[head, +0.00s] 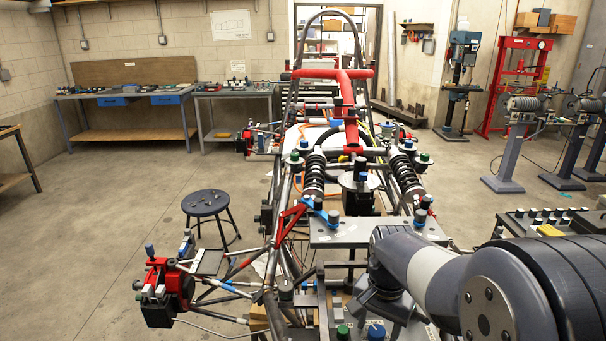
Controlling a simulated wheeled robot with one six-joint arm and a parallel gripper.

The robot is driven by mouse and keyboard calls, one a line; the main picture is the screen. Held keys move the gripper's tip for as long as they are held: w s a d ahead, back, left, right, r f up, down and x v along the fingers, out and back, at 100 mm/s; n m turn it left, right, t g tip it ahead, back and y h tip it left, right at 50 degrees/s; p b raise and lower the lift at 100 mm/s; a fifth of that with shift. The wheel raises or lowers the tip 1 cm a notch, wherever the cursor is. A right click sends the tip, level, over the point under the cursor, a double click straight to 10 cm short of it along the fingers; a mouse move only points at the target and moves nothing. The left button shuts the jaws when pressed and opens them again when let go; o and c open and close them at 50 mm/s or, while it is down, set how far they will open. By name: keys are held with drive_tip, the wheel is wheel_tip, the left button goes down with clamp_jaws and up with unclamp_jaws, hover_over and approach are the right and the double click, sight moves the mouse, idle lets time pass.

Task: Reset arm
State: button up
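My arm (432,270) reaches in from the lower right corner, with thick grey and black links. It bends down near the middle of the lower edge, in front of the tube chassis (268,300). I cannot make out my gripper or its fingers, so whether it holds anything does not show. The chassis fills the middle of the view, with a red cross tube (333,74), a tall hoop at the back and two black coil springs (314,174). A grey plate (340,236) lies across it just left of my arm.
A red and black corner unit (168,287) juts out at lower left. A round stool (206,204) stands left of the chassis. A bench with small knobbed parts (540,220) is at right, behind my arm. Workbenches (130,128) line the back wall. The left floor is mostly clear.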

sight(377, 331)
drive_tip(key=shift+r+m, duration=0.1)
drive_tip(key=shift+m, duration=0.7)
wheel_tip(377, 331, up, 11)
drive_tip(key=shift+f, duration=0.2)
drive_tip(key=shift+s+f, duration=0.1)
